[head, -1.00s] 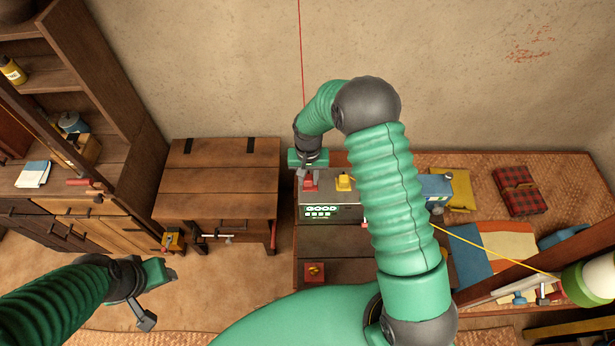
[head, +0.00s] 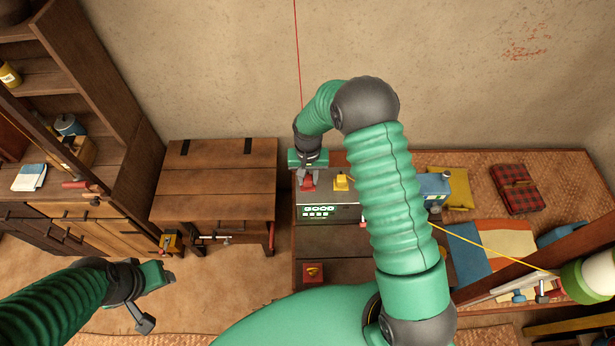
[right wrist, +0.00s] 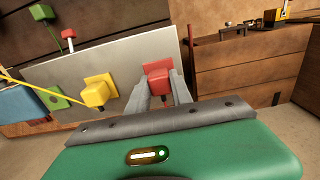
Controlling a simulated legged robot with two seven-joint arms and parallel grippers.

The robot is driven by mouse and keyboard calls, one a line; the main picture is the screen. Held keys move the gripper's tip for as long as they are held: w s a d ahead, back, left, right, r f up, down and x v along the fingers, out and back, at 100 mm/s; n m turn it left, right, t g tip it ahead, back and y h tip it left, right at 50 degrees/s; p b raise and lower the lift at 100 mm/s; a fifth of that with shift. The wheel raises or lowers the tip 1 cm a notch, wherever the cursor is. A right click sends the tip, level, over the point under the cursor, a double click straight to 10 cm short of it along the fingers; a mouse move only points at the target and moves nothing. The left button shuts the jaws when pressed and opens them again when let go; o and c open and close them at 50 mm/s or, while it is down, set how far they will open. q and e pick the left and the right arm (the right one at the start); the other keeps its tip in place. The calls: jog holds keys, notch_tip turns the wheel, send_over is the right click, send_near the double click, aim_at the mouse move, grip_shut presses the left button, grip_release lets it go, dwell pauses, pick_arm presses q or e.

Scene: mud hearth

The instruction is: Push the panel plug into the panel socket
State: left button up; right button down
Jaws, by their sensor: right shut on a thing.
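My right gripper (head: 308,180) is at the top left of the grey panel box (head: 340,213). It is shut on a red plug (right wrist: 159,84), with one grey finger on each side of it in the right wrist view. The plug is in front of a red square socket plate (right wrist: 157,66) on the panel face. The gripper hides part of the joint, so I cannot tell how deep the plug sits. A yellow plug (right wrist: 96,94) is beside it at a yellow plate. My left gripper (head: 160,278) is low at the left, away from the panel; its finger opening is unclear.
A wooden chest (head: 215,195) stands left of the panel, with a shelf unit further left. A yellow cord (head: 490,254) runs right from the panel area. My right arm covers part of the bench. A yellow cushion (head: 458,190) and a plaid cloth (head: 517,188) lie at the right.

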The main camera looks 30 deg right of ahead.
jog(key=shift+f, duration=0.25)
jog(key=c, duration=1.1)
grip_release()
jog(key=shift+o, duration=0.2)
jog(key=shift+r, duration=0.15)
jog(key=shift+w+r+b, duration=0.1)
jog(key=shift+r+b, duration=0.25)
jog(key=shift+b, duration=0.05)
notch_tip(320, 180, up, 16)
jog(key=b, duration=0.4)
jog(key=shift+f, duration=0.15)
